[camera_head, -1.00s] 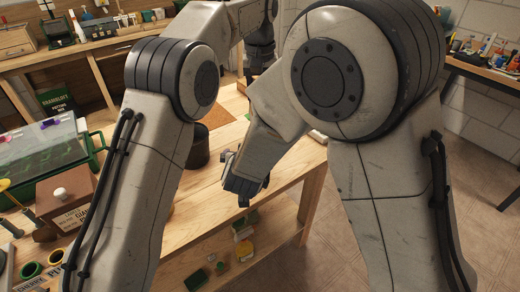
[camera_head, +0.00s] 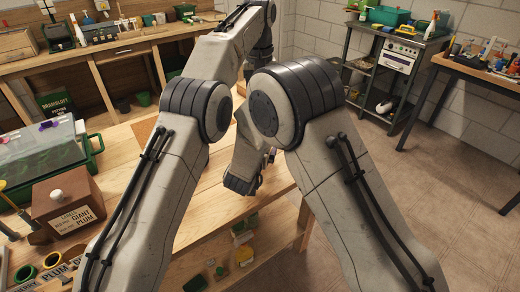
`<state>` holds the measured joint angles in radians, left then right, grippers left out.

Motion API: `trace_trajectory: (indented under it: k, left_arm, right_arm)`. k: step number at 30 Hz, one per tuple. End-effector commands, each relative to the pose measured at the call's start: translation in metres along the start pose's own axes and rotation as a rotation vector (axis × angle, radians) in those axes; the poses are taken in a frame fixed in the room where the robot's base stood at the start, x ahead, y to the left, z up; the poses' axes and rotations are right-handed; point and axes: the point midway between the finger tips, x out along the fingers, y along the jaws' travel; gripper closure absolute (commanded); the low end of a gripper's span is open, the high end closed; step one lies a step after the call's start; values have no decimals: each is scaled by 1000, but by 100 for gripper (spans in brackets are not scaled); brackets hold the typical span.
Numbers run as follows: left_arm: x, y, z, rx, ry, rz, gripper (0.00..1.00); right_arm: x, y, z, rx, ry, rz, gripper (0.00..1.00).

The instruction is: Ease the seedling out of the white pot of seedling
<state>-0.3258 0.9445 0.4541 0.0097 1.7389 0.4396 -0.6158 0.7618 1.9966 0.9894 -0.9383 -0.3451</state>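No white pot and no seedling can be made out in the head view; my two arms cover much of the wooden table (camera_head: 118,150). My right gripper (camera_head: 268,158) hangs low over the table's right part, partly behind my own forearm. Its fingers are too small and covered to judge. My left forearm reaches up toward the back, and the dark end with my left gripper (camera_head: 262,52) is beyond the table, mostly hidden by my own arm links. I cannot tell whether it holds anything.
A clear-lidded green tray (camera_head: 40,155) and a brown seed box (camera_head: 68,205) stand at the table's left. A long workbench (camera_head: 105,48) lines the back. A metal cart (camera_head: 385,70) and a side table (camera_head: 475,68) stand right. Open floor lies at the right.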

Motion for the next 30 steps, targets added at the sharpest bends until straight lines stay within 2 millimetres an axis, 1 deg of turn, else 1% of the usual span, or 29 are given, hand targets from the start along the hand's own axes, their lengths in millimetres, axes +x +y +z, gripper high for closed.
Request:
trace_trajectory:
  k: [3,6,14,15,17,18,20,21,22,30]
  left_arm:
    - [0,0,0,0,0,0,49]
    - [0,0,0,0,0,0,49]
    - [0,0,0,0,0,0,49]
    - [0,0,0,0,1,0,49]
    - [0,0,0,0,1,0,49]
    - [0,0,0,0,0,0,49]
    - [0,0,0,0,0,0,49]
    - [0,0,0,0,1,0,49]
    - [0,0,0,0,0,0,49]
    - [-3,1,-1,19,29,5,50]
  right_arm:
    - [10,0,0,-1,0,0,0]
    - [14,0,0,-1,0,-1,0]
    - [15,0,0,-1,0,-1,0]
    - [15,0,0,-1,0,-1,15]
    - [14,0,0,-1,0,-1,38]
    - [14,0,0,-1,0,-1,54]
    - [14,0,0,-1,0,-1,76]
    - [14,0,0,-1,0,-1,92]
    - [14,0,0,-1,0,-1,100]
    - [14,0,0,-1,-1,-1,100]
